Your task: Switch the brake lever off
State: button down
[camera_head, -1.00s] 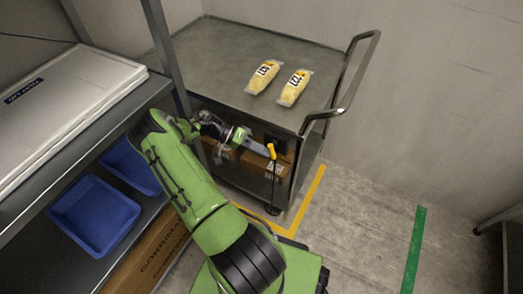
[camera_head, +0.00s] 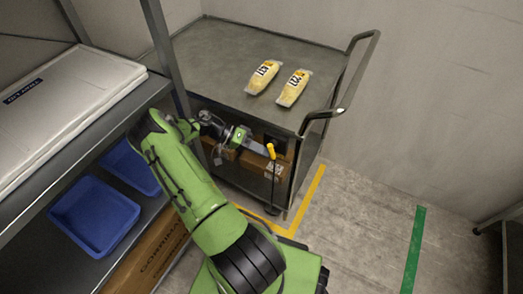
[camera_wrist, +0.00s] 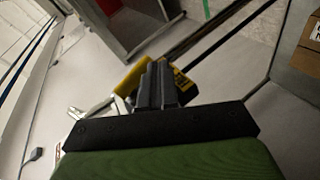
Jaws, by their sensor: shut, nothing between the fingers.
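The brake lever (camera_head: 271,152) has a yellow grip on a dark upright rod, low at the near right corner of the grey cart. My gripper (camera_head: 264,150) is beside its grip, on the left. In the wrist view, my gripper (camera_wrist: 158,80) is shut, its two dark fingers together with nothing between them. The yellow grip (camera_wrist: 131,78) shows just beyond and left of the fingers, partly hidden by them. Whether they touch it, I cannot tell. A yellow label (camera_wrist: 184,82) with dark print shows to the right of the fingers.
The cart (camera_head: 215,50) carries two yellow packs (camera_head: 263,77) on top and cardboard boxes (camera_head: 253,163) below. Its handle (camera_head: 352,85) juts out at the right. A shelf with blue bins (camera_head: 95,215) stands close at the left.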

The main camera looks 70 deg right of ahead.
jog(key=shift+r, duration=0.1)
notch_tip(320, 180, up, 10)
jog(key=p, duration=0.3)
dwell(0.3)
